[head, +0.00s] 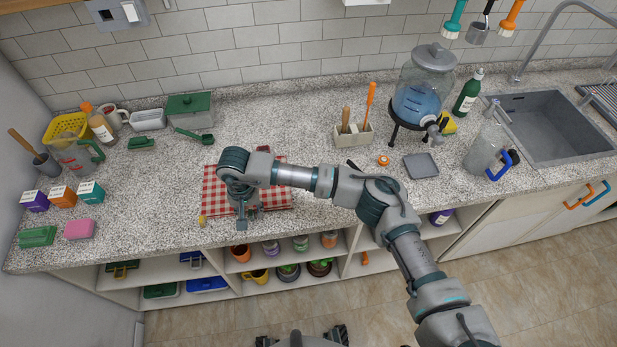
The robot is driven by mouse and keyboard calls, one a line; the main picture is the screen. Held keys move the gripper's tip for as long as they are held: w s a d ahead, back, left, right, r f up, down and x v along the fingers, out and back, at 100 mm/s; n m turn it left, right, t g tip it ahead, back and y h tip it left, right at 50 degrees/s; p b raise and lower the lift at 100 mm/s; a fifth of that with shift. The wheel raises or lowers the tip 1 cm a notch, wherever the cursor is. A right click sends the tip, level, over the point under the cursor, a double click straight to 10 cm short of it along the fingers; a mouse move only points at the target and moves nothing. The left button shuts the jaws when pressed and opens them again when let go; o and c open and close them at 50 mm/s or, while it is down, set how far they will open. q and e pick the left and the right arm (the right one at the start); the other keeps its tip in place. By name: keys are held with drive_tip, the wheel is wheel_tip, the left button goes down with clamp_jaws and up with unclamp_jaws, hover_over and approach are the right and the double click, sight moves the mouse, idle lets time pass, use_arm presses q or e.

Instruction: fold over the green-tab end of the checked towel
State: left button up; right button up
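The red-and-white checked towel (213,193) lies on the speckled counter, left of the middle. My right arm reaches in from the lower right and crosses over it, hiding much of its middle. My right gripper (241,222) points down at the towel's front edge. It is small and dark here, so I cannot tell whether its fingers are open or touching the cloth. A small yellow piece (202,219) shows at the towel's front left corner. A dark red bit (263,149) shows at its back edge. I see no green tab.
Left of the towel are small boxes (62,196), a pink sponge (79,229) and a green one (37,237). Behind it are a green brush (193,135) and a green-lidded box (190,110). A grey tray (420,165) lies to the right. Counter between boxes and towel is clear.

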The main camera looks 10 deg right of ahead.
drive_tip(key=shift+r, duration=0.1)
drive_tip(key=shift+r+p, duration=1.25)
drive_tip(key=shift+r, duration=2.2)
drive_tip(key=shift+f, duration=0.1)
